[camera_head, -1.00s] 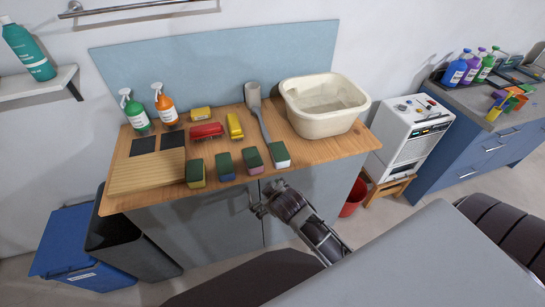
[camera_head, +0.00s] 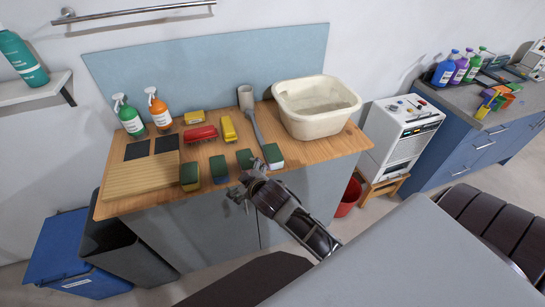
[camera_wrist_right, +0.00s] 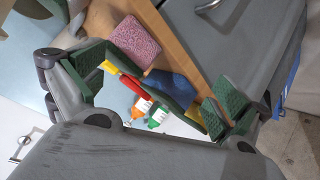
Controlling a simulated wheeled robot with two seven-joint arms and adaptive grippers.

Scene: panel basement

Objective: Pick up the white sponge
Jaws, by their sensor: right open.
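The white sponge (camera_head: 273,156), with a green top, lies at the right end of the front row on the wooden counter. My right gripper (camera_head: 240,184) is open and empty at the counter's front edge, just left of and in front of it. In the head view the gripper is in front of the pink sponge (camera_head: 245,159) and covers its lower part. In the right wrist view, the pink sponge (camera_wrist_right: 135,42) and a blue sponge (camera_wrist_right: 172,88) show beyond the green finger pads (camera_wrist_right: 160,85). My left gripper is not in view.
A grey-handled brush (camera_head: 254,125) lies just behind the white sponge. A cream basin (camera_head: 318,122) stands behind it to the right. Left are more sponges, a red brush (camera_head: 200,134), spray bottles and a ridged board (camera_head: 140,174). The counter's right front is clear.

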